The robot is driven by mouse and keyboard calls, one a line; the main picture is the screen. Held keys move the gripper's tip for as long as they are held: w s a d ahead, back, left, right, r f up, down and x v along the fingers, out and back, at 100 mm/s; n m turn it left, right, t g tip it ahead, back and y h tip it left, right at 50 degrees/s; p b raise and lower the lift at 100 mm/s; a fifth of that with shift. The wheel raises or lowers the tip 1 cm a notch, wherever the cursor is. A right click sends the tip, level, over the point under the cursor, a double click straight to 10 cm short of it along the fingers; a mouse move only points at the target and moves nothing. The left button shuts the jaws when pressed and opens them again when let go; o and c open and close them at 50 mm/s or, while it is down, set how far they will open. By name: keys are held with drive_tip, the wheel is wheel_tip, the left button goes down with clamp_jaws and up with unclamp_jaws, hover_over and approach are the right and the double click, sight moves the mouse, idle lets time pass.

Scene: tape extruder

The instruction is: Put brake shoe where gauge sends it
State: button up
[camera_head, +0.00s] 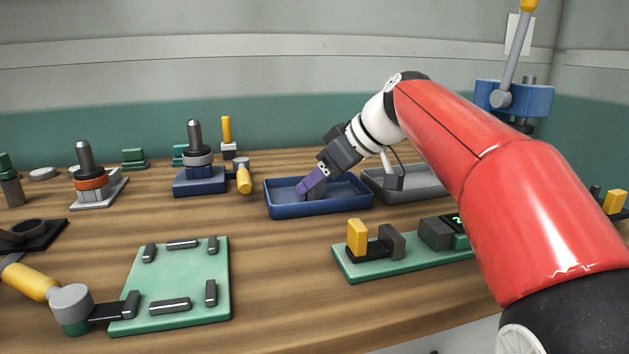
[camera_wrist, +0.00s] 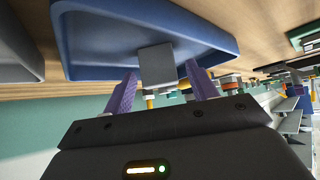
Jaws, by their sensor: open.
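My gripper (camera_head: 311,187) has purple fingers and is low inside the blue tray (camera_head: 345,207). A grey block (camera_head: 318,193), which looks like the brake shoe, is at the fingers in the tray. In the wrist view the fingers of my gripper (camera_wrist: 161,86) are apart, with the grey block (camera_wrist: 156,66) between them and a gap visible on each side. The gauge appears to be the green base (camera_head: 385,268) with a yellow block, grey blocks and a small display (camera_head: 458,222) with a green sign; my arm partly covers it and I cannot read the sign.
A grey tray (camera_head: 425,194) stands right of the blue one, partly behind my arm. A green fixture plate (camera_head: 180,280) with dark bars lies front left, beside a yellow-handled tool (camera_head: 35,285). Post stands (camera_head: 200,180) and a yellow-handled piece (camera_head: 244,179) are left of the blue tray.

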drive_tip(key=p+v, duration=0.1)
drive_tip(key=v, duration=0.9)
drive_tip(key=shift+s+d+r, duration=0.1)
drive_tip(key=shift+d+r, duration=0.1)
